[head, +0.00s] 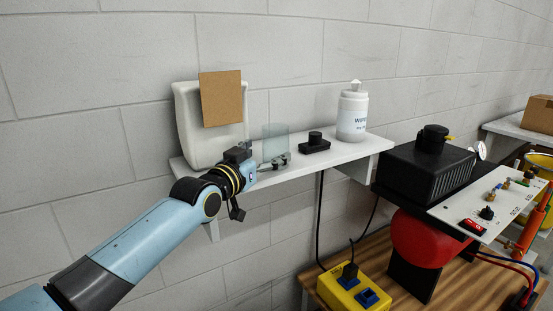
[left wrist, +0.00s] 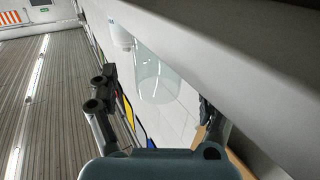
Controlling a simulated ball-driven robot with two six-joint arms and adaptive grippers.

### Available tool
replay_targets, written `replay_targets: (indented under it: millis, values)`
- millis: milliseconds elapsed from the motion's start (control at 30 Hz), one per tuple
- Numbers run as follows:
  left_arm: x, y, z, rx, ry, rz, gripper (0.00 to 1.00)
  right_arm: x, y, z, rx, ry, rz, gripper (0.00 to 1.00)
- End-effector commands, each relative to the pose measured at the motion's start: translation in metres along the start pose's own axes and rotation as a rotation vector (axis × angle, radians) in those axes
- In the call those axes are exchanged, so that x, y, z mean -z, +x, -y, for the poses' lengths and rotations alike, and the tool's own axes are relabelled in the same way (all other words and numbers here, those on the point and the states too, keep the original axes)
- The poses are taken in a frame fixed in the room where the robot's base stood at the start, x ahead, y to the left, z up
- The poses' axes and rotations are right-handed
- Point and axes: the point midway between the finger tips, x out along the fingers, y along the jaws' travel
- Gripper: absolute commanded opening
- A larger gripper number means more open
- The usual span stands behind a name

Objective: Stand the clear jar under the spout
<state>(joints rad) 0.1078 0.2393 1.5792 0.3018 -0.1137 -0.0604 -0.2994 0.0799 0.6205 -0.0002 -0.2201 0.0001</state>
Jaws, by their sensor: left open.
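The clear jar (head: 275,138) stands on the white wall shelf, see-through and faint. My left gripper (head: 277,163) is at the jar's near side, its fingers open and low near the shelf top. In the left wrist view the jar (left wrist: 157,75) shows ahead between the two spread fingers of the gripper (left wrist: 155,105); I cannot tell whether either finger touches it. A white dispenser-like housing (head: 187,125) stands at the left end of the shelf, with a brown board (head: 221,99) in front of it. No spout can be made out clearly. My right gripper is not in view.
The shelf (head: 335,150) also holds a black knobbed device (head: 315,143) right of the jar and a white wipes tub (head: 353,113) beyond it. A black machine (head: 427,170) stands to the right. A yellow power box (head: 352,289) sits on the wooden bench (head: 395,270) below.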

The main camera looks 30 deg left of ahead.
Motion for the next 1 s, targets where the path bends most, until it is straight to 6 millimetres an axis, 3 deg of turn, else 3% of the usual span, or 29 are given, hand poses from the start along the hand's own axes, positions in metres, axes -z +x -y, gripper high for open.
replay_targets:
  millis: [300,600,1000]
  values:
    - [0.000,0.045,0.000,0.001,0.000,-0.001,0.82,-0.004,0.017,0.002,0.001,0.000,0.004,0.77]
    - [0.002,0.051,-0.001,0.000,0.001,0.000,0.82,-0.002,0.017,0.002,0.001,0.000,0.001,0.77]
    - [0.001,0.050,0.000,0.001,0.001,0.000,0.30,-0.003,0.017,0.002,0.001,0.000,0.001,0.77]
